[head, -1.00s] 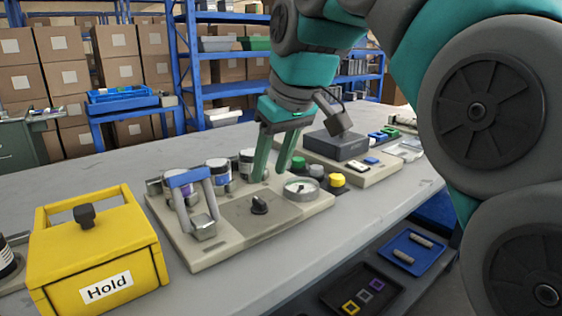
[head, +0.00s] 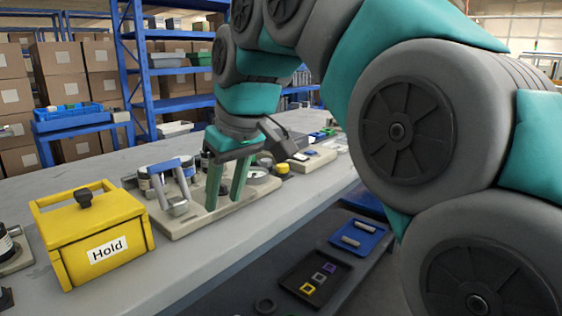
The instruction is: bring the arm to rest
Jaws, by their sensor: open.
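My gripper (head: 226,204) hangs from my teal and grey arm, fingers pointing down and apart, with nothing between them. In the picture it is in front of the beige panel (head: 225,216) on the grey bench. I cannot tell how high the fingertips are above that panel. My arm rises from the right side and bends over the bench, hiding much of the back right.
A yellow box labelled Hold (head: 92,236) stands at the bench's left. A blue-handled metal piece (head: 172,186) stands on the panel, left of my fingers. Below the bench are a black tray (head: 314,278) and a blue tray (head: 357,236). Blue shelving (head: 140,70) stands behind.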

